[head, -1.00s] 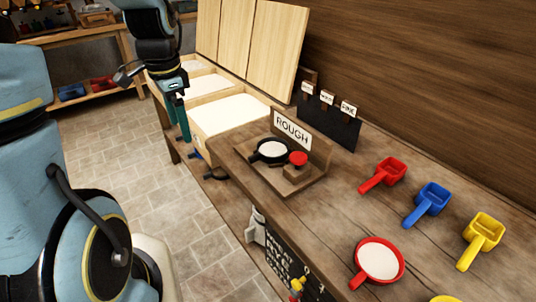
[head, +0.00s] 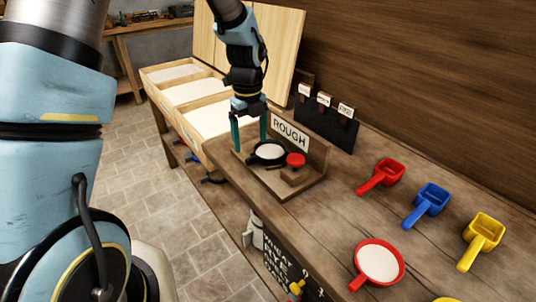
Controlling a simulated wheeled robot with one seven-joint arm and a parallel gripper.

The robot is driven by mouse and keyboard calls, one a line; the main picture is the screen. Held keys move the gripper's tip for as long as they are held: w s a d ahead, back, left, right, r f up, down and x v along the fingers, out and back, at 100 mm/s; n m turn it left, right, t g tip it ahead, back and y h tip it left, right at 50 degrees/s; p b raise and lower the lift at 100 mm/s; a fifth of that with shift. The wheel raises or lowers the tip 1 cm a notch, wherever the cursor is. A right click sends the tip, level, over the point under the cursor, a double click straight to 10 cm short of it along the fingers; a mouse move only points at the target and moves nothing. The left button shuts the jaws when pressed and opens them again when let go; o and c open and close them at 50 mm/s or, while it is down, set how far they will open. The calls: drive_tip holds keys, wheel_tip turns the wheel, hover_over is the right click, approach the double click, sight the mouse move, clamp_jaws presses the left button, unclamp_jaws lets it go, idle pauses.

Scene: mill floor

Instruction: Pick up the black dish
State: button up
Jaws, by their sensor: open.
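The black dish (head: 269,154) holds something white and sits on a small wooden stand (head: 310,187) with a sign reading ROUGH (head: 290,133). A handle sticks out from its near side. My gripper (head: 249,143) points down just behind and left of the dish, with its two teal fingers spread apart. The right finger's tip is close to the dish's far rim; I cannot tell whether it touches. Nothing shows between the fingers.
A red round piece (head: 296,160) stands right beside the dish. Red (head: 386,172), blue (head: 432,198) and yellow (head: 485,228) scoops and a red dish of white powder (head: 379,262) lie along the bench. Wooden bins (head: 215,135) stand beyond.

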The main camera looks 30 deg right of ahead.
sight(252, 157)
drive_tip(key=shift+s+f+p, duration=0.15)
drive_tip(key=shift+f+p, duration=0.9)
drive_tip(key=shift+f, duration=1.7)
clamp_jaws()
